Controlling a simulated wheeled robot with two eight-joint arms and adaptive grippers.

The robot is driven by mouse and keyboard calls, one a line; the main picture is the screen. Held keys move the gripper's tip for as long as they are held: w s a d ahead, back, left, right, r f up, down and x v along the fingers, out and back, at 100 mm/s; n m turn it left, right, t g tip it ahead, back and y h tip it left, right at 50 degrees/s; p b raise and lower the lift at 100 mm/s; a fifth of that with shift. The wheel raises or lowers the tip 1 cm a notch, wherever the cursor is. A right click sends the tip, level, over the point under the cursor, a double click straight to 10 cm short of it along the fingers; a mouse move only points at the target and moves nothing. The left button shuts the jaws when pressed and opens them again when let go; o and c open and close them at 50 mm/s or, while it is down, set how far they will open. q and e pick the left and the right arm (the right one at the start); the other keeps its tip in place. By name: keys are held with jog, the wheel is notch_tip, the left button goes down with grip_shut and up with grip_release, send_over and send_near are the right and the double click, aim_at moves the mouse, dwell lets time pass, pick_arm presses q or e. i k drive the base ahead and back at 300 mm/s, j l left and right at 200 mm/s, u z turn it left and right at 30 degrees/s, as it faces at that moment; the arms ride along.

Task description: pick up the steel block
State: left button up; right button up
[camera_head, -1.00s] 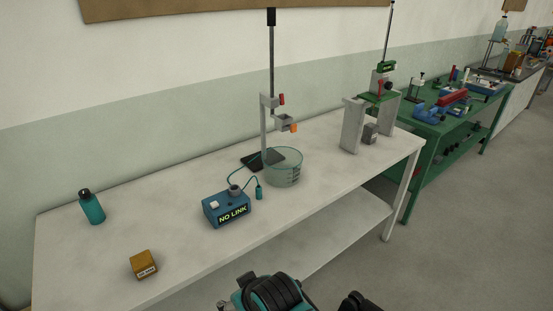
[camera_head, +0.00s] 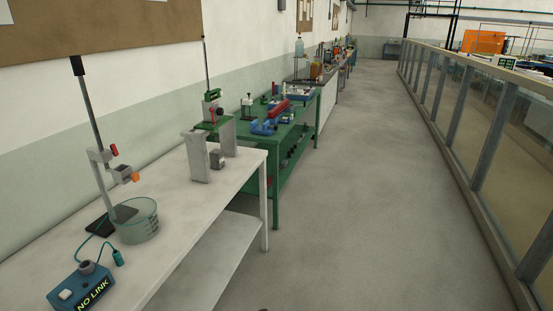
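A small grey metallic block (camera_head: 217,159) stands on the white table (camera_head: 175,230), near its far right end. It is beside the pale grey legs of a small stand (camera_head: 198,157); I cannot tell if it touches them. It is the only thing I see that looks like a steel block, and its material is hard to confirm at this size. Neither of my grippers shows in the head view.
A glass beaker (camera_head: 136,223), a clamp stand (camera_head: 90,110) and a blue "NO LINK" box (camera_head: 82,287) are on the white table. A green bench (camera_head: 290,127) stands beyond. Open floor (camera_head: 345,210) runs between the benches and a glass-panelled flume (camera_head: 500,150) on the right.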

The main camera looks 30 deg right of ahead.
aim_at(216, 157)
jog(key=z, duration=0.65)
jog(key=i+u, duration=0.1)
jog(key=u, duration=0.6)
jog(key=i+l+u, duration=0.3)
jog(key=l+u, duration=0.15)
jog(key=l, duration=0.15)
jog(key=i+l+u, duration=0.2)
jog(key=l+u, duration=0.2)
jog(key=l, duration=0.2)
